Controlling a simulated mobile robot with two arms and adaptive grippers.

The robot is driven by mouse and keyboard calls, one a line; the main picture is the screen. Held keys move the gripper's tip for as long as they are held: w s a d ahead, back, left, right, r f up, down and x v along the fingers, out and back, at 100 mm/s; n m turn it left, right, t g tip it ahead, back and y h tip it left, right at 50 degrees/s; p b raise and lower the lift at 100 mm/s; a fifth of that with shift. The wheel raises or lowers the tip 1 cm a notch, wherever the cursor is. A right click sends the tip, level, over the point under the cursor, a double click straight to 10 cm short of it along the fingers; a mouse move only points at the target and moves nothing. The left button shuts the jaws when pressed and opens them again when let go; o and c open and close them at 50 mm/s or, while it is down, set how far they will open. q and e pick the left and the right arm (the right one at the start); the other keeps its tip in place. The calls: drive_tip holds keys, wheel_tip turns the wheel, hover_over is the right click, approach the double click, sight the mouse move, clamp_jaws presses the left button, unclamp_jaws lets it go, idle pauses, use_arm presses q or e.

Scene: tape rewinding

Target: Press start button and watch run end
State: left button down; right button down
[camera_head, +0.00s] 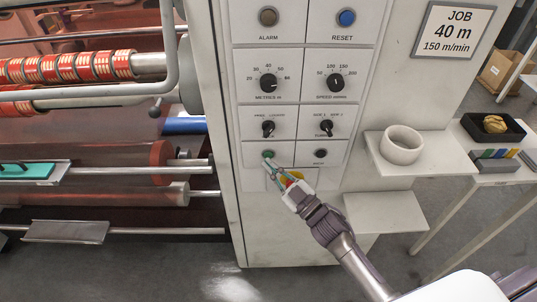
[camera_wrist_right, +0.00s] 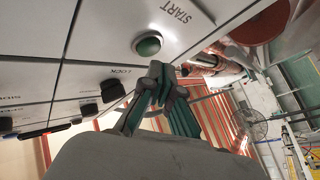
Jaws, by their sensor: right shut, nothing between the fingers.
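The green start button (camera_head: 267,153) is on the lower left of the control panel (camera_head: 259,183). In the right wrist view the button (camera_wrist_right: 148,44) stands close by the fingertips, beside the word START. My right gripper (camera_head: 270,166) is shut and empty, its tips just below the button in the head view. In the wrist view its closed fingers (camera_wrist_right: 157,72) lie just below the button; I cannot tell whether they touch it. The metres dial (camera_head: 267,83) and speed dial (camera_head: 335,83) sit higher up. My left gripper is not in view.
A job sign (camera_head: 453,31) reads 40 m, 150 m/min. A white ring (camera_head: 401,145) sits on a shelf right of the panel. Rollers with red-banded rolls (camera_head: 70,67) are at the left. A yellow-and-red control (camera_head: 291,177) is partly hidden behind my gripper.

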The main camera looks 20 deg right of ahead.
drive_tip(key=shift+s, duration=0.1)
drive_tip(key=s, duration=0.1)
drive_tip(key=s+a+p, duration=0.1)
drive_tip(key=s, duration=0.2)
drive_tip(key=shift+s+a, duration=0.25)
drive_tip(key=shift+s, duration=0.15)
idle(0.8)
drive_tip(key=s+d+f+m+g+h, duration=0.2)
drive_tip(key=s+f+g+h, duration=0.1)
drive_tip(key=f, duration=0.8)
drive_tip(key=s+d+f+m+g+h, duration=0.2)
drive_tip(key=s+f, duration=0.2)
drive_tip(key=f, duration=0.7)
drive_tip(key=s+d+f+m+g+h, duration=0.2)
drive_tip(key=s+f+g+h, duration=0.1)
drive_tip(key=f, duration=0.9)
drive_tip(key=s+d+f+m+g+h, duration=0.1)
drive_tip(key=s+f+g, duration=0.4)
drive_tip(key=s, duration=1)
drive_tip(key=s+d+f+m+g, duration=0.1)
drive_tip(key=s+f+g, duration=0.4)
drive_tip(key=s+f, duration=0.7)
drive_tip(key=s, duration=0.4)
drive_tip(key=shift+d+f+m+h, duration=0.2)
drive_tip(key=shift+d+m+h, duration=0.1)
drive_tip(key=shift+h, duration=0.1)
